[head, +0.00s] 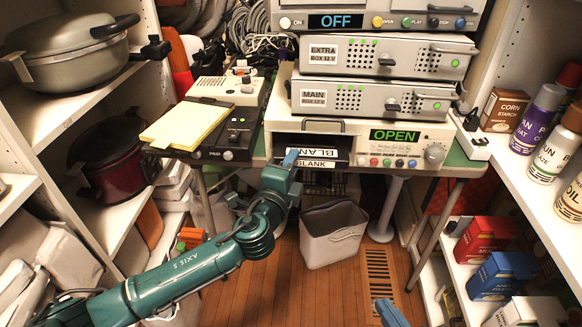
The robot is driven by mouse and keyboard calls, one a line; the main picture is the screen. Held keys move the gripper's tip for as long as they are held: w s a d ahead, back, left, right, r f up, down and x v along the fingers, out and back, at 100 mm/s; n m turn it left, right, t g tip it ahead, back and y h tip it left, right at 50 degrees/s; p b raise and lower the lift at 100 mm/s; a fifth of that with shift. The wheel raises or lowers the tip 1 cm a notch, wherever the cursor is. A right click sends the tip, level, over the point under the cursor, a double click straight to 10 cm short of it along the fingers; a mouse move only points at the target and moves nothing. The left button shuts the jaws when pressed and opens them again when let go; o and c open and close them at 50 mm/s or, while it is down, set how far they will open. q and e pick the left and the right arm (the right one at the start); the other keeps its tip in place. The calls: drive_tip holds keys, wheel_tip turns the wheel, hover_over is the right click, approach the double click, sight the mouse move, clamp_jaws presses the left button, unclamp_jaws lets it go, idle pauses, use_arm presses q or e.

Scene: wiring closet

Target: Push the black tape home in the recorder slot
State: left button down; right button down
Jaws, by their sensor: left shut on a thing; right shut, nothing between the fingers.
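The recorder (350,127) is the pale unit at the bottom of the stack, with a green OPEN display (395,136) and a row of coloured buttons. The black tape (335,156), with white BLANK labels on its top and front edge, lies flat at the recorder slot (290,139) and sticks out toward me. My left gripper (291,158) is shut on the tape at its left side. How deep the tape sits inside is hidden. My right gripper (387,309) shows only in part at the bottom edge, shut and empty, well away from the recorder.
Main and extra boxes (372,97) are stacked on the recorder. A black device (220,130) with a yellow pad (186,124) stands to the left. A waste bin (333,233) is on the floor below. Shelves with pots and cans flank both sides.

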use_arm(q)
drive_tip(key=shift+w, duration=0.9)
drive_tip(key=c, duration=1.2)
unclamp_jaws()
drive_tip(key=shift+o, duration=0.2)
drive_tip(key=s+p, duration=0.1)
drive_tip(key=s, duration=0.6)
